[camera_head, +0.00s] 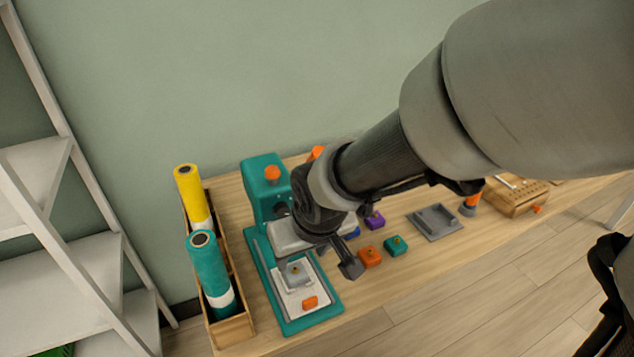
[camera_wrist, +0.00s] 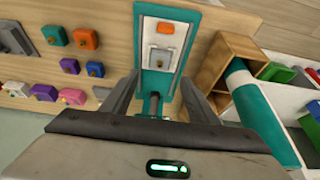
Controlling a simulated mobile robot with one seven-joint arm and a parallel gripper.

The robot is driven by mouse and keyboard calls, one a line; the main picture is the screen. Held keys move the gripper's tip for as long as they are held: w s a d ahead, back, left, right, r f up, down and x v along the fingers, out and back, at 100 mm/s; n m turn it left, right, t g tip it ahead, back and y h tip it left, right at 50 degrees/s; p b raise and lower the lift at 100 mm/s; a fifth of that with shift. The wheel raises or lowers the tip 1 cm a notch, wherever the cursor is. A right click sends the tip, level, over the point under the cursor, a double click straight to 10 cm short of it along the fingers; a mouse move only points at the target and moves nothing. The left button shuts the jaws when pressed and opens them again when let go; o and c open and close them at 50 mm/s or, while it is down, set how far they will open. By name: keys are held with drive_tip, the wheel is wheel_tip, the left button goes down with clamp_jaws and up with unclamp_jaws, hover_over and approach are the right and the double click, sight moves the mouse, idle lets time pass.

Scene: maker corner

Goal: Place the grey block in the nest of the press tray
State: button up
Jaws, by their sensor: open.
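The teal press (camera_head: 263,195) stands at the left of the table, with its white tray (camera_head: 309,287) pulled out on the teal base. The grey block (camera_head: 295,273) with a small brass knob rests on the tray, behind the tray's orange handle (camera_head: 310,302). It also shows in the wrist view (camera_wrist: 160,58), just beyond my fingertips. I cannot tell whether it sits fully down in the nest. My gripper (camera_head: 325,262) is open and empty above the tray. In the wrist view its fingers (camera_wrist: 158,82) are spread wide, apart from the block.
Orange (camera_head: 370,257), teal (camera_head: 395,246) and purple (camera_head: 374,221) knobbed blocks lie right of the press. A grey tray (camera_head: 435,222) lies farther right. A wooden box (camera_head: 231,328) holding yellow (camera_head: 191,195) and teal (camera_head: 213,270) rolls stands close on the left.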

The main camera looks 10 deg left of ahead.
drive_tip(key=s+d+r+m+h, duration=0.1)
drive_tip(key=s+d+r+m, duration=0.2)
drive_tip(key=d+r, duration=0.4)
drive_tip(key=s+d+r+m+t+h, duration=0.1)
drive_tip(key=s+d+r+m, duration=0.2)
drive_tip(key=d, duration=1.1)
wheel_tip(320, 180, up, 5)
drive_tip(key=shift+s+d+r+t, duration=0.1)
drive_tip(key=shift+s+d+t, duration=0.25)
drive_tip(key=shift+s, duration=0.85)
drive_tip(key=shift+c, duration=0.2)
